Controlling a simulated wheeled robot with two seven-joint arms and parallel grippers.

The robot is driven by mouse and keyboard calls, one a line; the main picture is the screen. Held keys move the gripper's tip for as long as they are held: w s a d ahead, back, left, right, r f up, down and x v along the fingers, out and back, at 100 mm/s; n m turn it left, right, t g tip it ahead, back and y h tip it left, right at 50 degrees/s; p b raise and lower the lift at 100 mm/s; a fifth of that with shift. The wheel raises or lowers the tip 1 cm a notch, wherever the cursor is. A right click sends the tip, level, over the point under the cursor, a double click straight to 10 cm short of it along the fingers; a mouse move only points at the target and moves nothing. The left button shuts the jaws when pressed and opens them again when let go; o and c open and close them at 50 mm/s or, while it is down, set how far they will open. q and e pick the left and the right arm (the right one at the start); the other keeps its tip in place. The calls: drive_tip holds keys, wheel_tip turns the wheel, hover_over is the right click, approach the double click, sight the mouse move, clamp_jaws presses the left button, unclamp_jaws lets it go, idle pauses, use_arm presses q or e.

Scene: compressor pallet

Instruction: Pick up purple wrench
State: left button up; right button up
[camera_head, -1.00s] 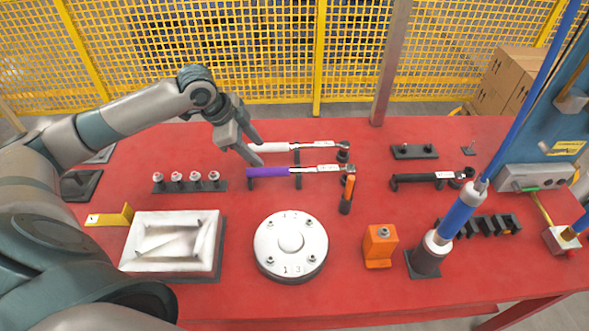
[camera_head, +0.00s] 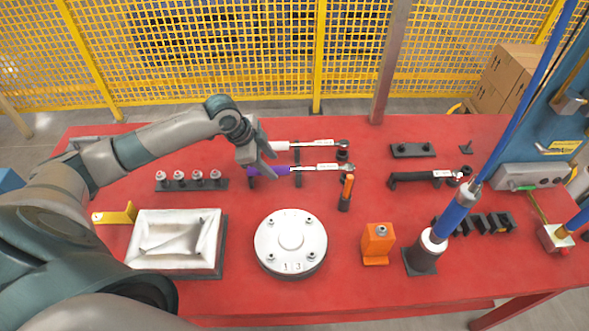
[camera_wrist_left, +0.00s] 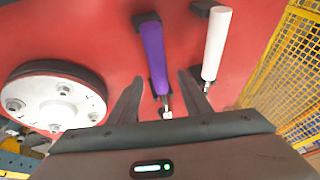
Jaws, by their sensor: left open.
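The purple wrench (camera_head: 275,171) lies on black holders on the red table, its silver shaft pointing right. A white-handled wrench (camera_head: 308,145) lies parallel behind it. My left gripper (camera_head: 262,168) is at the purple handle and hides part of it. In the left wrist view the purple handle (camera_wrist_left: 152,55) runs up between the two spread fingers of my left gripper (camera_wrist_left: 158,92), with a gap on each side. The white handle (camera_wrist_left: 215,45) is beyond the right finger. I cannot tell how far above the purple handle the fingertips are. My right gripper is not in view.
A round white flange (camera_head: 290,243) and a white tray-like part (camera_head: 175,240) lie in front. An orange-handled tool (camera_head: 346,190) stands just right of the wrench. A black wrench (camera_head: 420,178) and a blue hanging tool (camera_head: 455,215) are further right.

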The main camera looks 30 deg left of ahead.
sight(275, 168)
use_arm(q)
drive_tip(key=p+x, duration=0.2)
drive_tip(key=x, duration=0.1)
drive_tip(key=shift+w+d+f, duration=0.15)
drive_tip(key=shift+d+f, duration=0.05)
drive_tip(key=shift+f, duration=0.15)
drive_tip(key=shift+w+d+f, duration=0.1)
drive_tip(key=shift+w+f, duration=0.05)
drive_tip(key=shift+f, duration=0.4)
clamp_jaws()
